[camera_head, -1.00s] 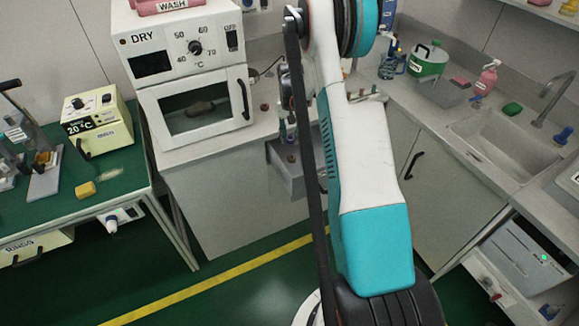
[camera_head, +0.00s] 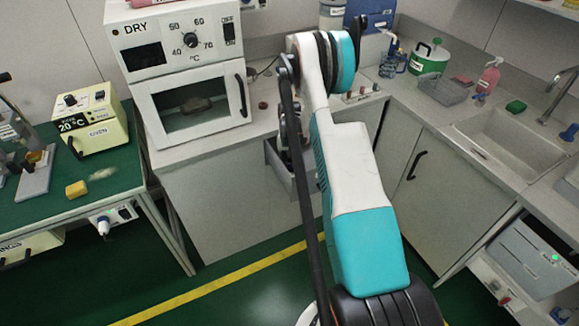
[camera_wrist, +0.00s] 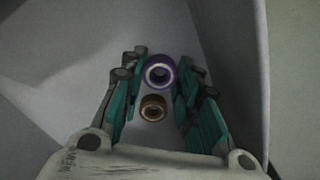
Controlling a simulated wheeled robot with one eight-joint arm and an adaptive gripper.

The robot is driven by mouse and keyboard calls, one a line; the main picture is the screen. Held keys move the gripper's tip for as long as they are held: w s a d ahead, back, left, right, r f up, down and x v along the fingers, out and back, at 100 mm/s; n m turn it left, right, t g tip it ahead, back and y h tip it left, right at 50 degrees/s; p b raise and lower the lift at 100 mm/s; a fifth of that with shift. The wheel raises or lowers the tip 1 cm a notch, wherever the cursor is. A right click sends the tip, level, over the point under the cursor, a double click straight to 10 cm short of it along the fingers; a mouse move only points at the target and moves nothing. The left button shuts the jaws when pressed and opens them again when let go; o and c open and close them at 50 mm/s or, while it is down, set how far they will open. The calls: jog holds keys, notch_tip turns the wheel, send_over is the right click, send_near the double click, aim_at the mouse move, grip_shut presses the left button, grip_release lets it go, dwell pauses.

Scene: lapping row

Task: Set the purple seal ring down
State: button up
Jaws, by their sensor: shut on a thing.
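The purple seal ring (camera_wrist: 159,73) shows in the wrist view between the fingertips of my gripper (camera_wrist: 160,68), which is shut on it. A brown ring (camera_wrist: 153,107) shows below it in that picture, apart from it, seemingly on the grey surface beneath. Grey walls surround the gripper, those of the open drawer (camera_head: 280,162) under the counter in the head view. My arm covers much of the drawer in the head view, and the purple ring cannot be made out there. The gap between the ring and the drawer floor is hard to judge.
The drying oven (camera_head: 195,105) stands on the counter above and left of the drawer. The sink (camera_head: 510,130) is at right. The floor in front is clear.

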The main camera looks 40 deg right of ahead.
jog(key=shift+f, duration=0.25)
jog(key=shift+f, duration=0.15)
jog(key=o, duration=1)
jog(key=shift+c, duration=0.2)
notch_tip(320, 180, up, 13)
jog(key=p, duration=0.4)
jog(key=shift+f, duration=0.2)
